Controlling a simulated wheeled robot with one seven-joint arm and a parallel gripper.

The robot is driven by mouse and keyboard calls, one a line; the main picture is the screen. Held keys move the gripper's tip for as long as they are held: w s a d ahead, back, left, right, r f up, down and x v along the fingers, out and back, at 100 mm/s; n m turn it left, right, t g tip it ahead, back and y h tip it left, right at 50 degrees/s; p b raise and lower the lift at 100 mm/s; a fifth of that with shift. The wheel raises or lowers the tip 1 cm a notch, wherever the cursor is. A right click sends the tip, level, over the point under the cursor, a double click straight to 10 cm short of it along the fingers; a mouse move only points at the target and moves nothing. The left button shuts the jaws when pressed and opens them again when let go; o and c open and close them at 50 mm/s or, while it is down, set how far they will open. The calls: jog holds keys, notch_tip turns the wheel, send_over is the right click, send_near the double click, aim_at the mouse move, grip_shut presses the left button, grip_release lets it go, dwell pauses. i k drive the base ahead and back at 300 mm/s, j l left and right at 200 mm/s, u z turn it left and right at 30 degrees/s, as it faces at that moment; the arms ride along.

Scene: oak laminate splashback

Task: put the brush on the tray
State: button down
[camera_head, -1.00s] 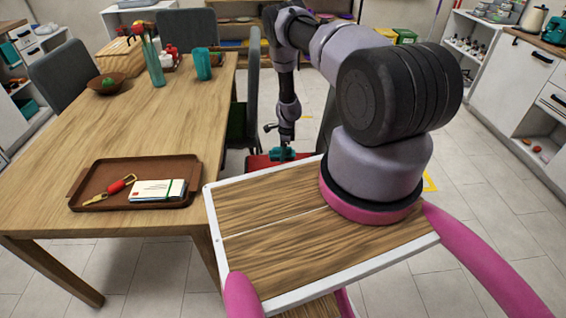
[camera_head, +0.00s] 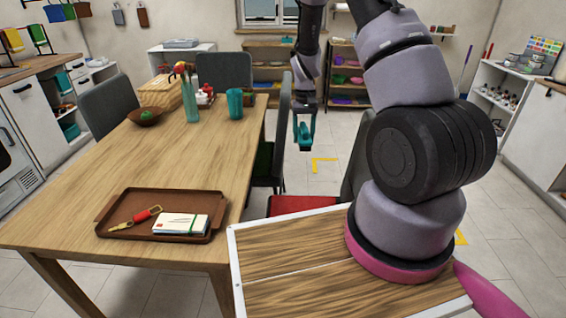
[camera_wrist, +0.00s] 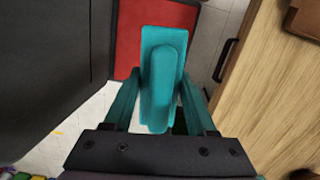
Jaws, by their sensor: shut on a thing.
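My gripper (camera_head: 304,122) hangs to the right of the dining table, above the red chair seat, in the head view. In the wrist view, my gripper's teal fingers (camera_wrist: 161,92) are shut on a teal brush (camera_wrist: 162,65) with a long rounded handle over a flat block. Its bristles are hidden below. In the head view the brush (camera_head: 304,144) is small and hard to tell from the teal fingers. The brown tray (camera_head: 112,202) lies on the near part of the table, apart from the brush. A corner of the tray (camera_wrist: 307,18) shows in the wrist view.
The tray holds keys with a red fob (camera_head: 140,217) and a banded stack of envelopes (camera_head: 180,224). A teal cup (camera_head: 235,104), a vase (camera_head: 191,102) and a bowl (camera_head: 146,117) stand farther back. The table's middle is clear. The red-seated chair (camera_head: 300,204) stands beside the table.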

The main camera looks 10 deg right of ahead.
aim_at(178, 204)
jog(key=j+u, duration=0.15)
jog(key=u, duration=0.25)
jog(key=j+u, duration=0.2)
jog(key=u, duration=0.2)
jog(key=j+u, duration=0.25)
jog(key=u, duration=0.15)
jog(key=k, duration=0.05)
